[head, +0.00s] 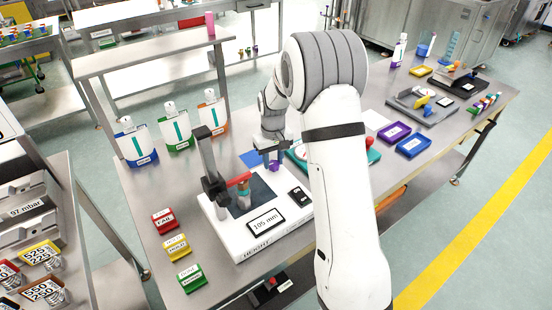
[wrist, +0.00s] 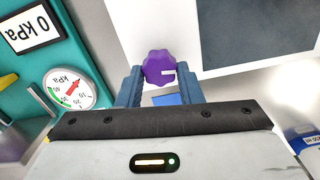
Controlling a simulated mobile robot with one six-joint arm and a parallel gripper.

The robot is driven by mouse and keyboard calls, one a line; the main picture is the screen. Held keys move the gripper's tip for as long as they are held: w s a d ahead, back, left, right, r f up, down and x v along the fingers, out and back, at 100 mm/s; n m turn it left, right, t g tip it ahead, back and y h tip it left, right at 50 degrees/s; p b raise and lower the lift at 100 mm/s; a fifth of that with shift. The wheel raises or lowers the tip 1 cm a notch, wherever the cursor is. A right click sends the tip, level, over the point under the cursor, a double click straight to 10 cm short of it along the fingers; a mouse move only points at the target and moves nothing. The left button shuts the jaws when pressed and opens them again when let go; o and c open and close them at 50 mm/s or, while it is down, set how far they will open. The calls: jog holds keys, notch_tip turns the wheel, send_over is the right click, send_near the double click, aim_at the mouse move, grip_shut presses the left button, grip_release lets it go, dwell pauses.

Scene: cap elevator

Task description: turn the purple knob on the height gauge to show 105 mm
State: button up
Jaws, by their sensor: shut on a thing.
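The purple knob (head: 274,166) is at the gauge's back edge. In the wrist view the lobed knob (wrist: 155,65), with a white mark on its right side, sits between the two blue fingers. My gripper (wrist: 158,82) is shut on it, and my gripper (head: 272,153) comes down from above in the head view. The fingertip contact is partly hidden in the head view.
A teal pressure device with a dial (wrist: 69,89) and a "0 kPa" panel (wrist: 32,27) stands close beside the gauge. Red, yellow and green labelled blocks (head: 176,246) lie to the gauge's left. Several pouches (head: 176,132) stand behind.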

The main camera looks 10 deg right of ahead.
aim_at(274, 162)
jog(key=o, duration=1)
jog(key=shift+s+d, duration=0.1)
jog(key=shift+r, duration=0.1)
notch_tip(274, 162, up, 7)
jog(key=shift+b, duration=0.3)
jog(key=shift+r, duration=0.3)
